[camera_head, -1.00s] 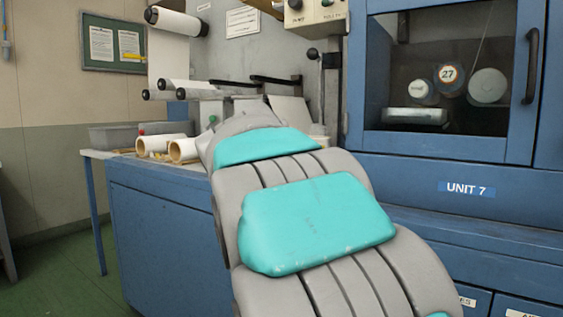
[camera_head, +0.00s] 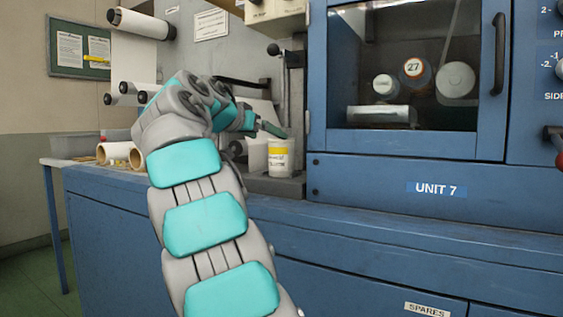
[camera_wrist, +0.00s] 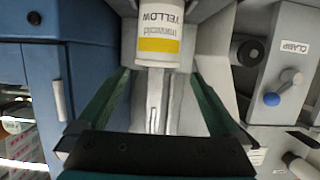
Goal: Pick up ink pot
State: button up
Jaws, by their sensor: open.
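The ink pot (camera_head: 280,160) is a white cylinder with a yellow band, standing upright on a grey ledge of the machine. In the wrist view the ink pot (camera_wrist: 160,30) appears upside down at the top centre, its label reading YELLOW. My gripper (camera_head: 268,130) is beside the pot's upper part in the head view. In the wrist view my gripper (camera_wrist: 161,78) is open and empty, its two green fingers pointing towards the pot, one to each side of its lower picture end. Whether the fingers reach around the pot is unclear.
A blue cabinet with a glass door (camera_head: 415,60) stands right of the pot, with several containers inside. A black-knobbed lever (camera_head: 273,49) rises behind the pot. A blue-knobbed lever (camera_wrist: 272,99) shows in the wrist view.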

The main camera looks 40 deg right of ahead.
aim_at(286, 146)
jog(key=x, duration=1.1)
jog(key=shift+d+f+p, duration=0.2)
jog(key=shift+f+p, duration=0.1)
jog(key=shift+p, duration=0.05)
jog(key=c, duration=1.5)
